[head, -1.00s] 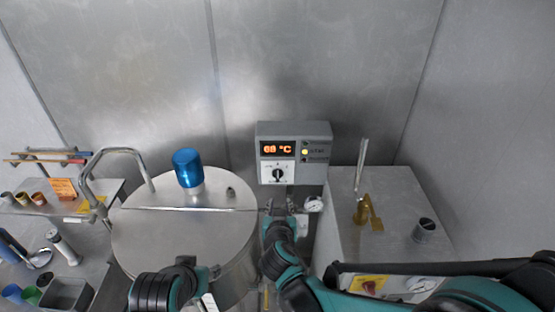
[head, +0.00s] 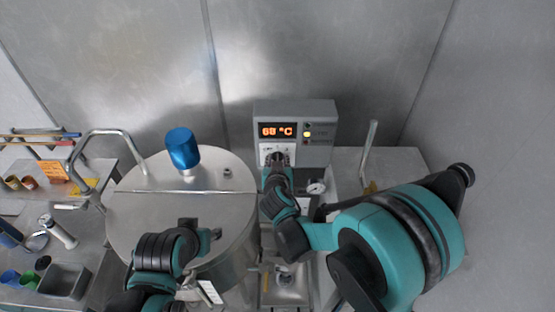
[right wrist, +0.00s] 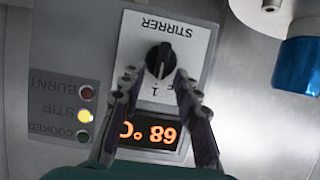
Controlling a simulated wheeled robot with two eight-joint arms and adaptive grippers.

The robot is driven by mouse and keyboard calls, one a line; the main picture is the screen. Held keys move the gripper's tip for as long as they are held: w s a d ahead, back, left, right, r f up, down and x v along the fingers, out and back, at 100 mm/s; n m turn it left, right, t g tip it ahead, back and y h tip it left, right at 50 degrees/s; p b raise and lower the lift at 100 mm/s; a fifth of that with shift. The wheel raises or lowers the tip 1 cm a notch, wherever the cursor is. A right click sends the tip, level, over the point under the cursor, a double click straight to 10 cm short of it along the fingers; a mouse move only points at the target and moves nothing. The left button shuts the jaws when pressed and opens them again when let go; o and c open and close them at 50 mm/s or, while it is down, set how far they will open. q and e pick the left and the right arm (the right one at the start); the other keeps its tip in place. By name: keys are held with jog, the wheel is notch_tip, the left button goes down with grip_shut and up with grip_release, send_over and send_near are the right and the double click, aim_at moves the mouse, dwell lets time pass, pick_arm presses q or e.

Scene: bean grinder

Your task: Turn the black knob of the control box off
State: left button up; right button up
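The grey control box (head: 320,115) stands on the back wall side, with an orange display reading about 68 °C. In the right wrist view it appears upside down, with a white plate (right wrist: 190,45) marked STIRRER. The black knob (right wrist: 160,61) sits on this plate, its grip ridge nearly vertical in that view, near a "1" mark. My right gripper (right wrist: 158,92) is open, its two fingertips near the knob's "1" side, one either side; contact is not visible. In the head view the right gripper (head: 277,163) covers most of the knob. My left gripper (head: 206,238) is over the drum's front, finger opening unclear.
A steel drum (head: 130,215) with a blue-capped motor (head: 183,150) stands left of the box. A metal cabinet (head: 400,165) is at the right, partly behind my right arm. A small gauge (head: 316,188) sits below the box. The yellow lamp (right wrist: 85,116) is lit.

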grip_shut()
dwell(0.4)
jog(key=shift+a+f+n+t+h+b, duration=0.15)
jog(key=shift+a+n+h+b, duration=0.15)
jog(key=shift+n+h+b, duration=0.6)
jog(key=shift+a+f+n+t+h+b, duration=0.15)
jog(key=shift+a+n+h+b, duration=0.25)
jog(key=shift+n+b, duration=1)
jog(key=shift+a+f+n+t+h+b, duration=0.15)
jog(key=shift+n+h+b, duration=0.6)
jog(key=shift+b, duration=0.75)
grip_release()
